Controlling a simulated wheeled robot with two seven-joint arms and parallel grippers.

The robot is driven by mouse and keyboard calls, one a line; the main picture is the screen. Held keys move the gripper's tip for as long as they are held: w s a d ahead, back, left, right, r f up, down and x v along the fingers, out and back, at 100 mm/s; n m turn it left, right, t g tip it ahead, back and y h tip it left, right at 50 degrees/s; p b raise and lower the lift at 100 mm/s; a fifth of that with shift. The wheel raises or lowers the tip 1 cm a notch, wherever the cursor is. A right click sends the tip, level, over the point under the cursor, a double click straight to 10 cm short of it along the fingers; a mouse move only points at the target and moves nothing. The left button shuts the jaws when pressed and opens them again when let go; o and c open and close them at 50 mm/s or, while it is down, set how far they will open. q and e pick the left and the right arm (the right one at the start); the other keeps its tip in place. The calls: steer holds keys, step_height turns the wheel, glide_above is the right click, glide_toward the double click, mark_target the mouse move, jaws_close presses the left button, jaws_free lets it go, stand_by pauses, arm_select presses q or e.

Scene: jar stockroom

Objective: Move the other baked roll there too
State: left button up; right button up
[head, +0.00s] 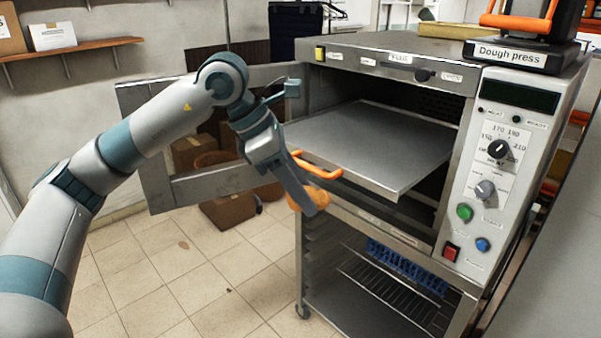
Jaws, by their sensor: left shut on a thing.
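My left gripper (306,202) hangs down in front of the oven's left front corner. It is shut on a golden-brown baked roll (323,198), partly hidden behind the finger. The roll is held in the air, just below the orange handle (318,165). The flat grey tray (385,145) juts partly out of the open oven (400,62), and its visible top is bare. No other roll can be made out clearly. My right gripper is not in view.
The oven door (158,200) stands swung open to the left, behind my left arm. A wire rack (385,290) sits in the stand below. Cardboard boxes (228,210) lie behind the door. The dough press (520,55) stands on top right. Tiled floor at lower left is clear.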

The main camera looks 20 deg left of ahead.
arm_select(q)
steer(key=s+d+f+m+g+y, duration=0.1)
steer(key=s+f+m+g, duration=0.3)
steer(key=f+m, duration=0.6)
steer(key=s+d+f+m+g+y, duration=0.1)
steer(key=s+f+m+g+y, duration=0.3)
steer(key=f+m, duration=0.7)
steer(key=shift+s+m+g, duration=0.5)
steer(key=shift+s+m, duration=0.9)
steer(key=shift+m, duration=0.1)
